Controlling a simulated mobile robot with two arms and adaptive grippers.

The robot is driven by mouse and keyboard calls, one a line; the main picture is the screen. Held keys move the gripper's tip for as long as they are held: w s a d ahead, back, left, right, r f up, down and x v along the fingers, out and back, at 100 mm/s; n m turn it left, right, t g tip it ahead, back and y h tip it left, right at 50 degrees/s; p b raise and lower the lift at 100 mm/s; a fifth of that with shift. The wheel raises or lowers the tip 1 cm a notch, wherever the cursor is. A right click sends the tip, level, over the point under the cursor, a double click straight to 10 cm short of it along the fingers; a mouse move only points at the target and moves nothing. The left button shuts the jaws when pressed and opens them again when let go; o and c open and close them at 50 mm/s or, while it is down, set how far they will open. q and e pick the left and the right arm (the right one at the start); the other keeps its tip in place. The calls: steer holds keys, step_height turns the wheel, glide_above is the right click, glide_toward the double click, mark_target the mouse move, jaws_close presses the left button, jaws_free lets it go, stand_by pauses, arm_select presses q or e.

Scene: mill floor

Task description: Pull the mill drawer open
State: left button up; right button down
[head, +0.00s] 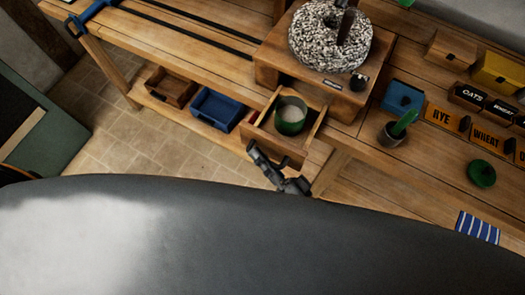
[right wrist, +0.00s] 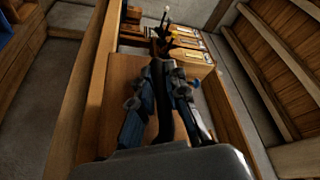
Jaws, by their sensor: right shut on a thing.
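The mill (head: 312,83) is a wooden box with a speckled round stone (head: 330,38) on top. Its drawer (head: 312,135) stands out from the front, open, with a green cup (head: 290,118) of pale contents inside. My right gripper (head: 279,168) is at the drawer's front and shut on its dark handle (head: 284,160). In the right wrist view the fingers (right wrist: 163,100) lie on both sides of the dark handle, in front of a wooden face. My left gripper is not in view.
A brown bin (head: 172,88) and a blue bin (head: 216,108) sit on the lower shelf left of the drawer. Labelled boxes (head: 443,117), a blue box (head: 402,95) and a dark pot (head: 393,133) stand to the right. Tiled floor (head: 125,150) is clear at left.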

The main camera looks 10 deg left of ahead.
steer(key=c, duration=1.7)
jaws_free()
steer(key=shift+o, duration=0.2)
steer(key=v, duration=1.2)
